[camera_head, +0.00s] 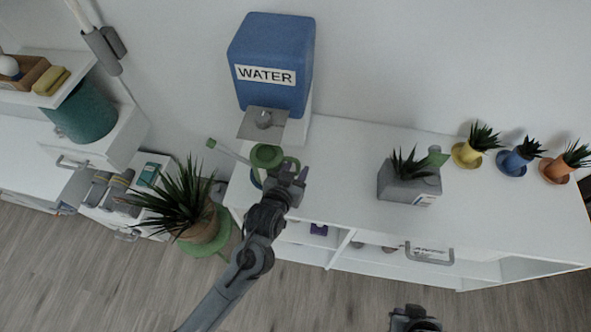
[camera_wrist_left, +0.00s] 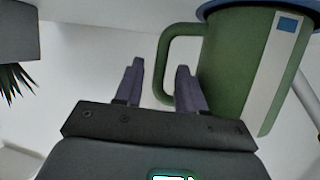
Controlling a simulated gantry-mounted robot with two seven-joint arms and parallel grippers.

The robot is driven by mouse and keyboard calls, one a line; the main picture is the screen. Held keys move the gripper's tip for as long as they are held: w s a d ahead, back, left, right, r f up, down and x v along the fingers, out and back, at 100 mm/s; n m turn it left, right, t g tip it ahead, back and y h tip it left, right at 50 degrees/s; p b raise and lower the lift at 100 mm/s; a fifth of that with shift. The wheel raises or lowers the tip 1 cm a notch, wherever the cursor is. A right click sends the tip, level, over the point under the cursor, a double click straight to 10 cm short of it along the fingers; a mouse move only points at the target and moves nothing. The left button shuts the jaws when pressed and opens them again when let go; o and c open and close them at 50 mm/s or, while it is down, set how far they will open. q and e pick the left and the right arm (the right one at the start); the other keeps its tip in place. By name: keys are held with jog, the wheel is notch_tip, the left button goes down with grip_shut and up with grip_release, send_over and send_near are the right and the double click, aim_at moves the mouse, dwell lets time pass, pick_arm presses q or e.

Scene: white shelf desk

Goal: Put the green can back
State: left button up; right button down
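The green can (camera_head: 266,154) is a watering can under the water dispenser's tap, its spout pointing left. In the left wrist view it (camera_wrist_left: 228,75) fills the right side, with a pale stripe and a blue rim. My left gripper (camera_head: 288,171) is at its handle side. In the left wrist view that gripper (camera_wrist_left: 160,66) is open; the handle's upright part appears between its fingers. I cannot tell whether the right finger is inside the loop or in front of it. My right gripper (camera_head: 413,318) shows only in part at the bottom edge; its fingers are unclear.
The blue water dispenser (camera_head: 272,60) stands behind the can on the white shelf desk (camera_head: 345,150). A grey planter (camera_head: 408,188) and several small potted plants are to the right. A large potted plant (camera_head: 190,205) stands left of my left arm. The desktop between can and planter is clear.

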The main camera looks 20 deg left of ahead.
pick_arm(q)
jog(key=d+p+v, duration=0.1)
jog(key=p+v, duration=0.2)
jog(key=v, duration=0.9)
jog(key=s+a+f+g, duration=0.3)
jog(key=s+a+g, duration=0.1)
jog(key=s, duration=0.3)
jog(key=s+a+f+m+g, duration=0.1)
jog(key=s+a+f+g, duration=0.3)
jog(key=s, duration=0.4)
jog(key=shift+a+f+g+y, duration=0.35)
jog(key=shift+a+g+y, duration=0.05)
jog(key=shift+a+g, duration=0.5)
notch_tip(320, 180, up, 37)
jog(key=p, duration=3.7)
jog(key=shift+d, duration=0.1)
